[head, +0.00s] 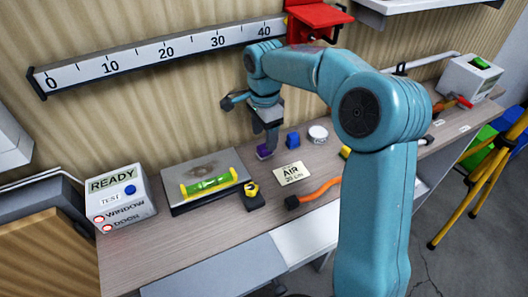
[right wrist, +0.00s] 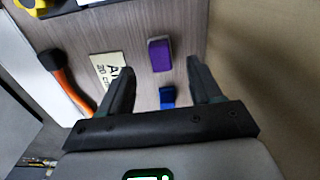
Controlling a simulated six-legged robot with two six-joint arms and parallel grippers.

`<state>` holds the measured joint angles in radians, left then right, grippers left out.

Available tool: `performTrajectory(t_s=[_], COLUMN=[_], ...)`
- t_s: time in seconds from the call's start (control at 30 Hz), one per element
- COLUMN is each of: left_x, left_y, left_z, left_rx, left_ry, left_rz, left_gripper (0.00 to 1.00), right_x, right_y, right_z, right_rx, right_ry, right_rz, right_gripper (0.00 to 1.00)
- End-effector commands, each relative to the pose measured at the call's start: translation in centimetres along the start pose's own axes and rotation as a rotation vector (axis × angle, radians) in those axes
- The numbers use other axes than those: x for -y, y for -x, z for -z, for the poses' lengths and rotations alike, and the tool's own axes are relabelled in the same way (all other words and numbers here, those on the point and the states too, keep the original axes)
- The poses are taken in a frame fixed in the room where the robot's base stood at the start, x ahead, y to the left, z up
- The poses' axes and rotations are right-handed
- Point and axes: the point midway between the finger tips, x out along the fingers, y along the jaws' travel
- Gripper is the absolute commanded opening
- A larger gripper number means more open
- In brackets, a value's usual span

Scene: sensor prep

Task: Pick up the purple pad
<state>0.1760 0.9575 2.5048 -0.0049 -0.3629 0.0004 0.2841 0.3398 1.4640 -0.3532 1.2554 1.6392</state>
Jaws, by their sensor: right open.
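The purple pad (head: 264,153) lies on the workbench, partly hidden by my right gripper (head: 269,138) in the head view. In the right wrist view the purple pad (right wrist: 159,54) shows whole, a small block with a paler grey edge. My right gripper (right wrist: 161,72) is open, and in that view the pad appears just beyond and between its fingertips. The gripper points down over the pad from above. Nothing is between the fingers. I cannot tell the exact height left between the fingertips and the pad. My left gripper is not in view.
A blue block (head: 293,139) and a white round item (head: 318,134) stand to the right. An AIR card (head: 288,174) and an orange-handled tool (head: 318,191) lie nearer. A green level (head: 209,186) rests on a metal plate (head: 180,175) at left, beside a yellow-black item (head: 252,193).

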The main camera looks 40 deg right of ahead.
Motion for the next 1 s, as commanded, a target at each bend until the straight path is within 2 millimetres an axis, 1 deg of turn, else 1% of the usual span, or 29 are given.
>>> performTrajectory(t_s=[0.13, 0.3, 0.4, 0.67, 0.7, 0.77, 0.8, 0.83, 0.87, 1.0], left_x=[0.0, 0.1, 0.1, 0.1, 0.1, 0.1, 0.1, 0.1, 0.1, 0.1], left_y=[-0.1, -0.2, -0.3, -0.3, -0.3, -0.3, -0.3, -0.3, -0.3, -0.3], left_z=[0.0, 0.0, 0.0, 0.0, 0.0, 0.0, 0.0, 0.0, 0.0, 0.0], left_rx=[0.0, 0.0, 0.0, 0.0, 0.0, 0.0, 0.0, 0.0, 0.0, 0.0], left_ry=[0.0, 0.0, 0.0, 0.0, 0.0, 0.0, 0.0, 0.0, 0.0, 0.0], left_rz=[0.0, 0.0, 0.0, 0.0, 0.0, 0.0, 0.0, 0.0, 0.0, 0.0], left_gripper=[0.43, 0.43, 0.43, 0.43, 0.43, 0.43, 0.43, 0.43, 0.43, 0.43], right_x=[0.1, 0.1, 0.2, 0.2, 0.2, 0.2, 0.2, 0.2, 0.2, 0.2], right_y=[-1.4, -4.2, -5.2, -5.4, -5.4, -5.4, -5.4, -5.4, -5.4, -5.4], right_z=[-0.2, -0.5, -0.5, -0.5, -0.5, -0.5, -0.5, -0.5, -0.5, -0.5], right_rx=[0.0, 0.0, -0.001, 0.0, 0.0, 0.0, 0.0, 0.0, 0.0, 0.0], right_ry=[0.001, 0.001, 0.001, 0.001, 0.001, 0.001, 0.001, 0.001, 0.001, 0.001], right_rz=[-0.003, -0.003, -0.001, 0.0, 0.0, 0.0, 0.0, 0.0, 0.0, 0.0], right_gripper=[0.64, 0.64, 0.64, 0.64, 0.51, 0.31, 0.18, 0.09, 0.05, 0.04])
